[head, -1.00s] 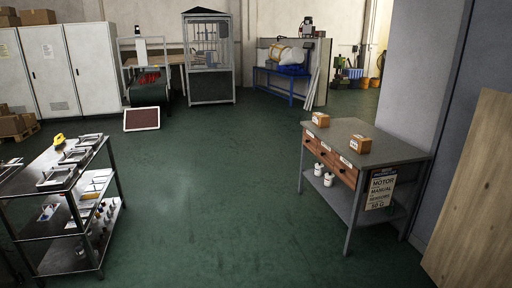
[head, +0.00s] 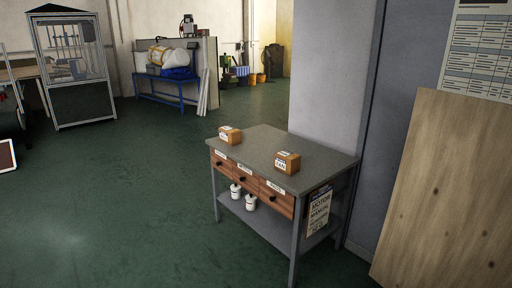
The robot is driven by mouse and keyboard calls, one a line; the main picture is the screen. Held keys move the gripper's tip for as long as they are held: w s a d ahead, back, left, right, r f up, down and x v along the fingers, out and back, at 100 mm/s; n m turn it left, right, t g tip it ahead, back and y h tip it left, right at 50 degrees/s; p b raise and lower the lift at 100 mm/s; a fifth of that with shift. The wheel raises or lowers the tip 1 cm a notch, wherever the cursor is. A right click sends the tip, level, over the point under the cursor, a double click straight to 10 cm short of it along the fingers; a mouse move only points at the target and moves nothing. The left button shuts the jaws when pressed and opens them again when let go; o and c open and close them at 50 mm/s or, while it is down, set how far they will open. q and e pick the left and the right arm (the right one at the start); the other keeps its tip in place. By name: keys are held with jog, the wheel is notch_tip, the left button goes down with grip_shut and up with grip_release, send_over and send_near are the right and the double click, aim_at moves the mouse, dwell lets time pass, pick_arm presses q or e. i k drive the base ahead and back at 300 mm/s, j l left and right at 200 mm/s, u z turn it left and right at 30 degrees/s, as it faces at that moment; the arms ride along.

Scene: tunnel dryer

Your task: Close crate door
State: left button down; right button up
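I cannot make out a crate or a crate door for certain in the head view. A tall grey-framed cabinet with clear upper panels and a dark lower panel (head: 82,105) stands at the far left. A large plain wooden panel (head: 450,190) leans upright at the right edge; I cannot tell whether it belongs to a crate. Neither of my grippers is in view.
A grey-topped workbench (head: 265,147) with wooden drawers stands in the middle, bearing two small cardboard boxes (head: 230,136) (head: 287,162). A grey pillar (head: 330,80) rises behind it. A blue bench (head: 165,85) stands farther back. The green floor (head: 110,210) at left is clear.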

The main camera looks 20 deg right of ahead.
aim_at(448, 222)
jog(key=i+l+z, duration=0.2)
jog(key=z, duration=0.25)
jog(key=i+z, duration=0.8)
jog(key=z, duration=0.15)
jog(key=i+j+z, duration=0.2)
jog(key=i+z, duration=0.25)
jog(key=k, duration=0.1)
